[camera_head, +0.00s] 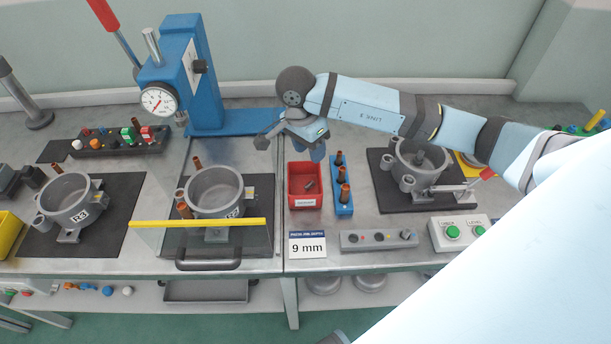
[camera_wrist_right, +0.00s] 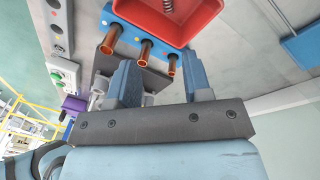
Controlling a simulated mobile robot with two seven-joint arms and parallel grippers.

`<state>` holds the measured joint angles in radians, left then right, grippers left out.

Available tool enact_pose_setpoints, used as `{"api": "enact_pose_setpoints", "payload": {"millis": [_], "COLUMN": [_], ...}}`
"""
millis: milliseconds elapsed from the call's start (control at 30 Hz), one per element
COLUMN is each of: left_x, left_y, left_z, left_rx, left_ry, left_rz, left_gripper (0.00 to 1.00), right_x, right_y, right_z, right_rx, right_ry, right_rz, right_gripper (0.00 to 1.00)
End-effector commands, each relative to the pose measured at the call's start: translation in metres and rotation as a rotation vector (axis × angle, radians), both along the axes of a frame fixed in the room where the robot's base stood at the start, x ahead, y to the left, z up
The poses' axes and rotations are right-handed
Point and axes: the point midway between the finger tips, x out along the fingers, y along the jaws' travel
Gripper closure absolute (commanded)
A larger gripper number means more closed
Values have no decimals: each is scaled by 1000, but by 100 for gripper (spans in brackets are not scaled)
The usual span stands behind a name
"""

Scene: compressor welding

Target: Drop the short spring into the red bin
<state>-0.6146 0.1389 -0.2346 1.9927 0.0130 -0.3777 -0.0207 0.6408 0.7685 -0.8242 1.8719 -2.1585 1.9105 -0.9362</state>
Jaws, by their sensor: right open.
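The red bin (camera_head: 305,201) stands on the bench near the middle. A small grey spring (camera_head: 310,185) lies inside it; its coils also show in the red bin (camera_wrist_right: 205,28) at the top of the right wrist view, where the spring (camera_wrist_right: 168,7) is cut by the edge. My right gripper (camera_head: 291,146) is above and behind the bin. Its two fingers stand apart with nothing between them, as the right wrist view (camera_wrist_right: 162,85) shows. I cannot tell whether this spring is the short one. My left gripper is not in view.
A blue block (camera_head: 341,208) with several copper tubes stands right of the bin. A blue gauge press (camera_head: 190,85) stands behind left. Grey compressor housings (camera_head: 214,190) sit left, another (camera_head: 420,160) right. A 9 mm sign (camera_head: 307,245) is in front of the bin.

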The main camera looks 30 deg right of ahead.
Motion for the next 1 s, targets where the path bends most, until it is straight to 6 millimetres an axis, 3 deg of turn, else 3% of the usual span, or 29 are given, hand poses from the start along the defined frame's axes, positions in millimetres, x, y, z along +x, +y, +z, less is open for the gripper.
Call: {"api": "enact_pose_setpoints", "payload": {"millis": [500, 700, 1000], "left_x": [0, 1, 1], "left_y": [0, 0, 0], "left_z": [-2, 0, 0], "left_rx": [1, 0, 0], "left_ry": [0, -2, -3], "left_rz": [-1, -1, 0], "left_gripper": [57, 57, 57], "right_x": [13, 16, 16], "right_y": [12, 14, 15], "right_z": [103, 124, 130], "right_rx": [-3, -2, -1], "right_ry": [-6, -2, 0], "right_rz": [1, 0, 0], "right_gripper": [55, 55, 55]}}
